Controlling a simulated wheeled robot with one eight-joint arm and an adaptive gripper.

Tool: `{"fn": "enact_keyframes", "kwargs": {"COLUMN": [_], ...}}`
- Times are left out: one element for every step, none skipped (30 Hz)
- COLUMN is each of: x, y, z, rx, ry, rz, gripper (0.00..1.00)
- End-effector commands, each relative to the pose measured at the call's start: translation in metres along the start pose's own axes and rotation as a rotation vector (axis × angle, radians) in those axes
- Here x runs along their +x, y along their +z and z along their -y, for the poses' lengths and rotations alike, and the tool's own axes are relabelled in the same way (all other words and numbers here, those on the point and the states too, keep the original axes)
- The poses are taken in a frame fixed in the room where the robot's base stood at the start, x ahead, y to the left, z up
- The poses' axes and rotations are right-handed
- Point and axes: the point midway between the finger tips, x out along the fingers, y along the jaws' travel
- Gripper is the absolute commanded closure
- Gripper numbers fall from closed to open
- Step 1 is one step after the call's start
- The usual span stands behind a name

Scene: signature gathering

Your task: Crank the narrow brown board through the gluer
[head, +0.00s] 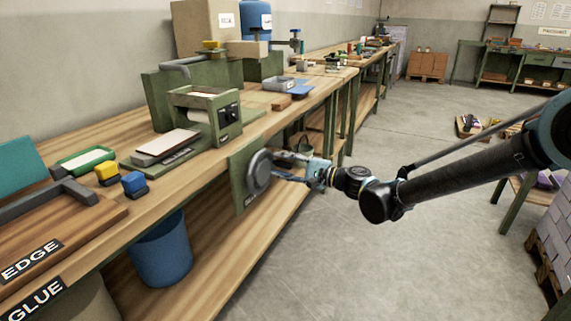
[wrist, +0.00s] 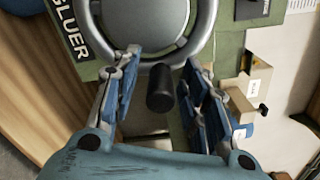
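The gluer (head: 228,115), a green machine with a pale roller, stands on the bench in the head view. Its grey crank wheel (head: 258,172) is mounted on a green plate at the bench front. A pale-topped board with a reddish-brown edge (head: 165,142) lies on the gluer's infeed side; I cannot tell if it is the narrow brown board. My gripper (head: 288,178) is at the wheel. In the wrist view, my gripper (wrist: 160,95) is open, with the wheel's black crank handle (wrist: 160,88) between its fingers. The fingers look apart from the handle.
A yellow block (head: 107,172) and a blue block (head: 134,184) sit near the bench's front edge. A blue bin (head: 162,252) stands below.

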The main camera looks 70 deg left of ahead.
Motion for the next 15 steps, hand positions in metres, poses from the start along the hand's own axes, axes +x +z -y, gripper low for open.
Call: {"fn": "enact_keyframes", "kwargs": {"x": [0.000,0.000,0.000,0.000,-0.001,-0.002,-0.004,-0.006,-0.010,-0.014,-0.018,-0.025,-0.030,-0.036,-0.044], "y": [0.000,0.000,0.000,0.000,-0.001,-0.001,-0.001,-0.001,-0.001,-0.001,-0.001,-0.002,-0.002,-0.002,-0.002], "z": [0.000,0.000,0.000,0.000,0.000,0.001,0.001,0.001,0.001,0.001,0.001,0.001,0.001,0.001,0.001], "rx": [0.000,0.000,0.000,0.000,0.000,0.000,0.000,0.000,0.000,0.000,0.000,0.000,0.000,0.000,0.000], "ry": [0.000,0.000,0.000,0.000,-0.001,-0.001,-0.001,-0.001,-0.001,-0.001,-0.001,-0.002,-0.002,-0.002,-0.002], "rz": [0.000,0.000,-0.001,-0.001,-0.001,-0.001,-0.001,-0.001,-0.002,-0.002,-0.003,-0.003,-0.004,-0.003,-0.003], "gripper": [0.59,0.59,0.59,0.59,0.59,0.59,0.59,0.59,0.59,0.59,0.59,0.59,0.59,0.59,0.59]}}
